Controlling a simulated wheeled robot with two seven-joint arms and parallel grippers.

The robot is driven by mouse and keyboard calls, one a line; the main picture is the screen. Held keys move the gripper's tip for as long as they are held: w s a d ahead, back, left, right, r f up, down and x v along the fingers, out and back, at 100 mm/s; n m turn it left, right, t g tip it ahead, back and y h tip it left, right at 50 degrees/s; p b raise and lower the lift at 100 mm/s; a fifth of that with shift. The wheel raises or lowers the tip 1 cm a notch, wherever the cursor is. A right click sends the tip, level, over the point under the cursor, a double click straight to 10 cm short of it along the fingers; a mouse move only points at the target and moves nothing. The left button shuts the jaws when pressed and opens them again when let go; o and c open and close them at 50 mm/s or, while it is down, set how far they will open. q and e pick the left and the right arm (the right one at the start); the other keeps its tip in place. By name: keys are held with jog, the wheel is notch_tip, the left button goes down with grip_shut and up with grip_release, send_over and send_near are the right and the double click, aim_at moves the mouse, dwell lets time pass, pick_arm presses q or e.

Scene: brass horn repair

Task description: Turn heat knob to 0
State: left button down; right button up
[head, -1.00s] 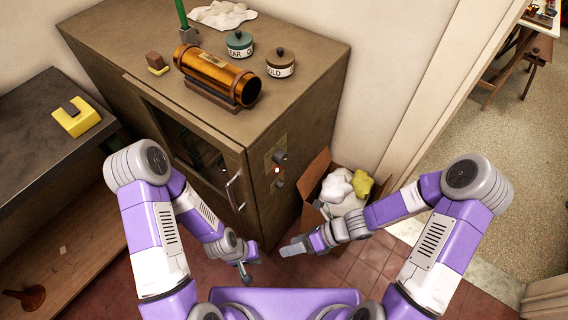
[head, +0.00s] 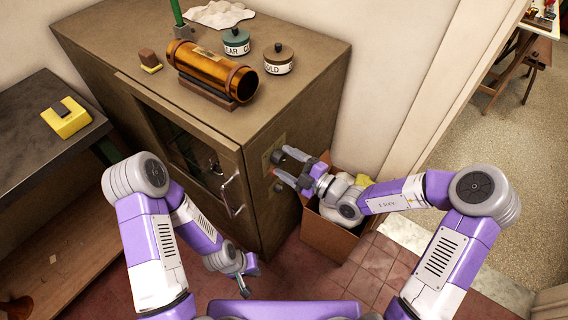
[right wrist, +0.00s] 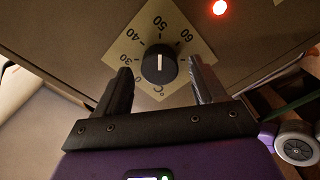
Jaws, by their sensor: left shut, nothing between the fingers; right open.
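The heat knob (right wrist: 159,64) is a round black dial with a white line on a pale square scale plate (right wrist: 128,50) marked in °C. Its line stands vertical in the right wrist view, with 50 above it; 0 is at lower left. In the head view, the knob (head: 276,157) is on the brown cabinet's right face. My right gripper (head: 287,165) is at that face, open, its fingers (right wrist: 160,78) on either side of the knob; contact cannot be told. My left gripper (head: 246,284) is shut and empty, low in front of the cabinet.
A red lamp (right wrist: 220,7) glows near the scale plate. The cabinet (head: 230,190) has a door handle (head: 231,194) and carries a brass tube (head: 212,70) and two jars. A cardboard box (head: 328,236) of crumpled cloths stands beside it, under my right arm. A bench is at left.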

jog(key=shift+w+a, duration=0.35)
jog(key=shift+a, duration=0.15)
jog(key=c, duration=1)
jog(key=shift+c, duration=0.2)
